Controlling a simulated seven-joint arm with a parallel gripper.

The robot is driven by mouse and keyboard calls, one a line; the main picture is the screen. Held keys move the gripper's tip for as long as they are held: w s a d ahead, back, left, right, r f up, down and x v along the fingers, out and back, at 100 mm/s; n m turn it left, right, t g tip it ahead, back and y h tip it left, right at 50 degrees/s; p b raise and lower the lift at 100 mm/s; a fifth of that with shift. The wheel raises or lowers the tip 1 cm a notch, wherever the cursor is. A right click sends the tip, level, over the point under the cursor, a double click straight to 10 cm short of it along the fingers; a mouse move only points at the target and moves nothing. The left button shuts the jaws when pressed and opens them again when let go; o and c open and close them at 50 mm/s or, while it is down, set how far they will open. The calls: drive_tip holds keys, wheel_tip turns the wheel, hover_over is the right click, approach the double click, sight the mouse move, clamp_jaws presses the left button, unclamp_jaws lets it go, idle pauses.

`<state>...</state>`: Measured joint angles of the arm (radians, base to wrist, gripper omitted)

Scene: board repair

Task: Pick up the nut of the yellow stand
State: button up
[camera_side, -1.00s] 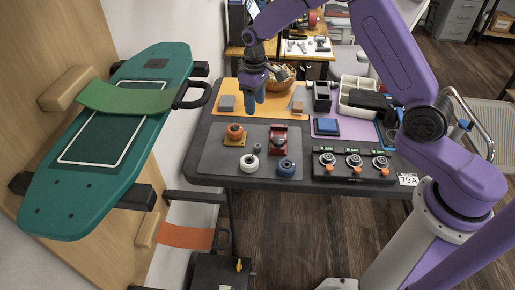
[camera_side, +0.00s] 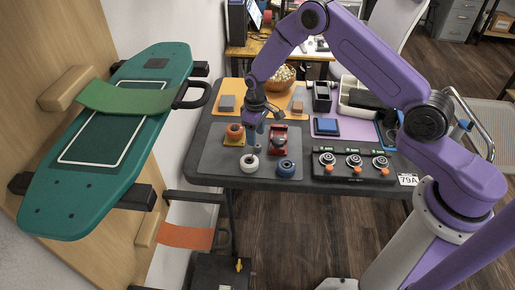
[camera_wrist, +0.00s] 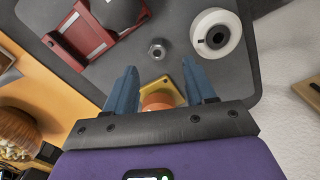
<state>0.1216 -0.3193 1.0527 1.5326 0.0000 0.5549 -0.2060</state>
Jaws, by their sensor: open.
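The yellow stand (camera_wrist: 156,84) lies on the grey mat, with an orange wheel (camera_wrist: 160,100) on it; in the side view the orange wheel (camera_side: 234,129) shows at the mat's left. A small grey hex nut (camera_wrist: 157,48) lies on the mat just beyond my fingertips in the wrist view, between the red stand and the white wheel. I cannot tell whether it belongs to the yellow stand. My gripper (camera_wrist: 161,72) is open and empty, its blue fingers either side of the yellow stand in the wrist view. In the side view my gripper (camera_side: 251,135) hangs low over the mat.
A black box with several knobs (camera_side: 352,166) stands to the right.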

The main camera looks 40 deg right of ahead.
drive_tip(key=shift+s+d+f, duration=0.1)
drive_tip(key=shift+f, duration=1.1)
drive_tip(key=shift+s+d+f, duration=0.1)
drive_tip(key=shift+f, duration=1.05)
clamp_jaws()
drive_tip(key=shift+r, duration=0.1)
drive_tip(key=shift+r, duration=0.45)
wheel_tip(320, 180, up, 2)
drive_tip(key=shift+r, duration=0.15)
drive_tip(key=s+d+r, duration=0.2)
drive_tip(key=s+r, duration=0.8)
drive_tip(key=s, duration=0.3)
drive_tip(key=w+a, duration=0.1)
drive_tip(key=w, duration=0.6)
drive_tip(key=w+a, duration=0.2)
drive_tip(key=w, duration=0.6)
drive_tip(key=w+a, duration=0.1)
drive_tip(key=w, duration=0.6)
drive_tip(key=shift+w+a+f, duration=0.2)
drive_tip(key=shift+w+f, duration=0.1)
